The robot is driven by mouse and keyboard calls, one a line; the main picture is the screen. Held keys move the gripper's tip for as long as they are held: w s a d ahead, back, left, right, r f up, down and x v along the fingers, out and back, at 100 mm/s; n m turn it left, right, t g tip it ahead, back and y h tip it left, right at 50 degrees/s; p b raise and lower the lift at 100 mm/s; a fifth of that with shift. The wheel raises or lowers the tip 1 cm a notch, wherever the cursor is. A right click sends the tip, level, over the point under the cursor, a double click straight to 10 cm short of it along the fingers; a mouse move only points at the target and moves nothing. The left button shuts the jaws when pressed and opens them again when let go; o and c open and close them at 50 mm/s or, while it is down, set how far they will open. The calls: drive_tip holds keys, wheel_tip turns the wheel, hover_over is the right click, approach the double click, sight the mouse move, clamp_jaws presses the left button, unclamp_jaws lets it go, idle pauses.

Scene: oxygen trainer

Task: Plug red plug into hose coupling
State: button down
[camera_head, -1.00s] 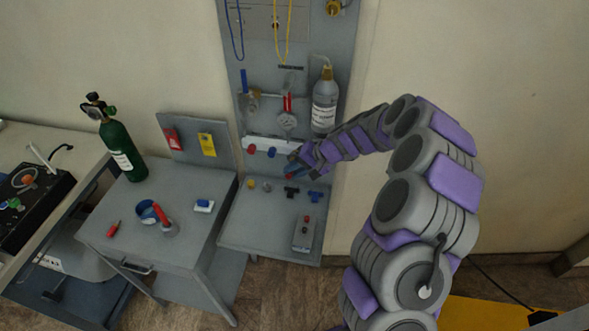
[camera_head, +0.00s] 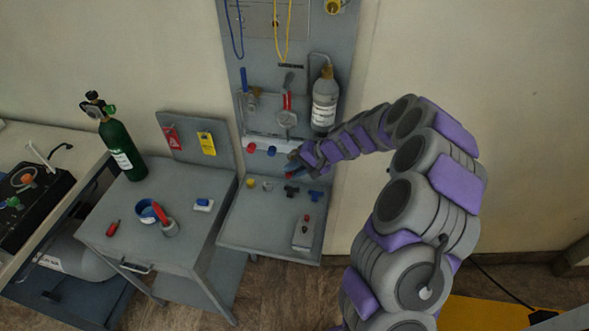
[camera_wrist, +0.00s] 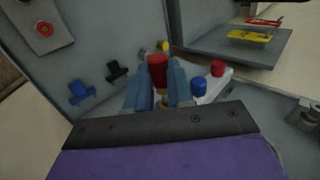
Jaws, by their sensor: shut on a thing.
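The red plug (camera_wrist: 157,69) is pinched between the two blue-grey fingers of my gripper (camera_wrist: 156,84) in the wrist view. Its rounded red end faces up in that view, and a metal part shows below it between the fingers. In the head view my gripper (camera_head: 291,166) is over the back of the grey shelf, just right of a white block (camera_head: 262,143). This block carries a red and a blue knob, which also show right of my fingers in the wrist view. I cannot tell which fitting is the hose coupling.
Black (camera_head: 291,190) and blue (camera_head: 315,196) tee fittings and a yellow fitting (camera_head: 250,184) lie on the shelf (camera_head: 262,232). A grey box (camera_head: 303,234) with a red button sits at its front right. A bottle (camera_head: 325,101) hangs on the panel above.

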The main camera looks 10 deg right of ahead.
drive_tip(key=shift+w+d, duration=0.2)
drive_tip(key=shift+w, duration=0.3)
idle(0.8)
drive_tip(key=shift+s+a, duration=0.1)
drive_tip(key=shift+s, duration=0.05)
drive_tip(key=shift+s+a, duration=0.1)
drive_tip(key=shift+s, duration=0.25)
drive_tip(key=shift+s, duration=0.15)
